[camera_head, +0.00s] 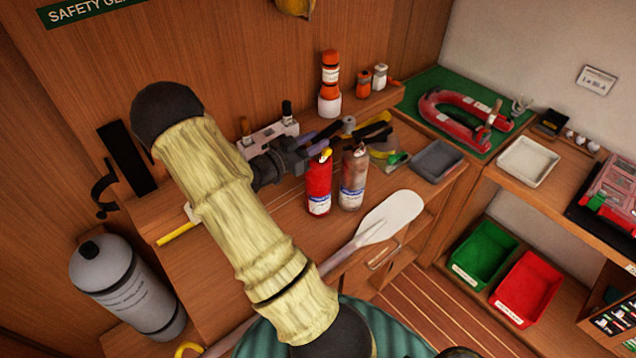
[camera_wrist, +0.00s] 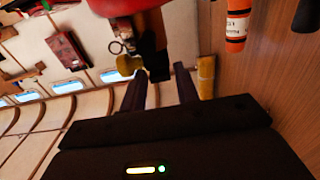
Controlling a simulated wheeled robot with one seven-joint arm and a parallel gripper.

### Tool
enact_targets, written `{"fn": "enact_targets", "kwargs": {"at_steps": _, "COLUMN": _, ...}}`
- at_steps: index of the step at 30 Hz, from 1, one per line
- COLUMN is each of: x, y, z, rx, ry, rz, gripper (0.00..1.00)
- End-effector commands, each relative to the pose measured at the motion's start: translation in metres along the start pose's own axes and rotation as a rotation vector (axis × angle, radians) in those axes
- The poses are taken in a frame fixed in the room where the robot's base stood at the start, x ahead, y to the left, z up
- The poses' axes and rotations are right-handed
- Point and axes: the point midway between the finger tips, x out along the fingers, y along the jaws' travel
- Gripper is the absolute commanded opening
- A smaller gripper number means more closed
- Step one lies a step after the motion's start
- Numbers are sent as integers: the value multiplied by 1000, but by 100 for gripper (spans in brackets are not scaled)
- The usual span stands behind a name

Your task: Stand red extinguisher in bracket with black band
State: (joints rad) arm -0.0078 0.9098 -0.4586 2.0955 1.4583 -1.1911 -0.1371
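The red extinguisher (camera_head: 319,186) stands upright on the wooden counter, with a yellow piece at its top and a white-and-blue label. My gripper (camera_head: 330,138) is above and behind the extinguishers, partly hard to make out against clutter. In the wrist view my gripper (camera_wrist: 162,78) has its two fingers apart with nothing held between them.
A grey cylinder (camera_head: 128,288) stands below the bracket. A paddle (camera_head: 385,220) lies across the counter front. Orange flares (camera_head: 330,75) stand behind; one shows in the wrist view (camera_wrist: 236,25). A grey tray (camera_head: 437,160) lies at right. Green (camera_head: 483,253) and red (camera_head: 527,288) bins sit lower right.

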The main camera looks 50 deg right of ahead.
Motion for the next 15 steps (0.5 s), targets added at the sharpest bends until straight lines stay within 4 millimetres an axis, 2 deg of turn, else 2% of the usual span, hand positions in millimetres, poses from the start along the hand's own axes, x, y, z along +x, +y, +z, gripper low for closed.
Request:
{"fn": "enact_targets", "kwargs": {"at_steps": 7, "x": 0, "y": 0, "z": 0, "rx": 0, "ry": 0, "rz": 0, "gripper": 29}}
{"fn": "enact_targets", "kwargs": {"at_steps": 11, "x": -1, "y": -1, "z": 0, "rx": 0, "ry": 0, "rz": -2, "gripper": 3}}
{"fn": "enact_targets", "kwargs": {"at_steps": 12, "x": -1, "y": -1, "z": 0, "rx": 0, "ry": 0, "rz": -2, "gripper": 0}}
{"fn": "enact_targets", "kwargs": {"at_steps": 15, "x": -2, "y": -1, "z": 0, "rx": 0, "ry": 0, "rz": -3, "gripper": 0}}
